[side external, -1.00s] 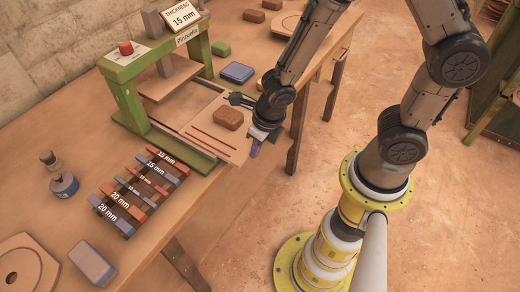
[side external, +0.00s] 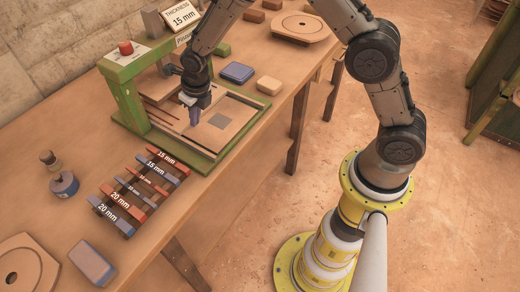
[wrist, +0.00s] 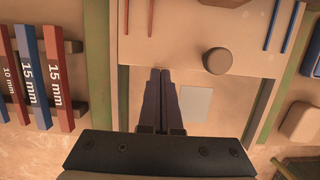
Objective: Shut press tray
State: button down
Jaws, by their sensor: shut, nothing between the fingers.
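The press (side external: 128,95) has a green frame with a red knob on top. In the wrist view its tan tray (wrist: 185,40) carries thin red rods at left, blue rods at right and a brown clay piece (wrist: 228,3) at the top edge. A round dark knob (wrist: 217,61) sits near the tray's front edge. The tray lies back toward the press, and a bare bed with a grey square (side external: 218,121) shows in front of it. My gripper (side external: 194,122) is shut and empty, its fingertips (wrist: 160,72) at the tray's front edge, left of the knob; contact is unclear.
Green rails (wrist: 270,112) flank the bed. A rack of red and blue thickness bars (side external: 140,187) stands in front of the press. A blue box (side external: 237,72) and a tan block (side external: 269,86) lie beyond it. A stone wall (side external: 50,45) is behind the table.

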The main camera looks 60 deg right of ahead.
aim_at(185, 118)
jog(key=shift+w+r, duration=0.1)
jog(key=shift+w, duration=1.65)
